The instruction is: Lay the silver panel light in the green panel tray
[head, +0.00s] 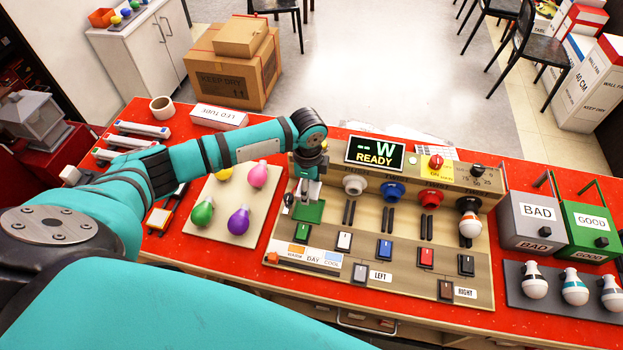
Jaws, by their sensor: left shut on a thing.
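The green panel tray (309,212) is a small flat green square at the left end of the tan test board. My left gripper (310,184) points down just above and behind the tray. It is shut on a small silver-grey piece, which I take to be the silver panel light (308,192). The gripper hides most of the panel light, and I cannot tell whether it touches the tray. My right gripper is out of view.
The test board (330,262) has several sockets, coloured switches and a READY display (375,153). A pad with coloured bulbs (218,220) lies left of it. BAD (531,220) and GOOD (590,230) bins stand right. A bulb rack (565,308) is at front right.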

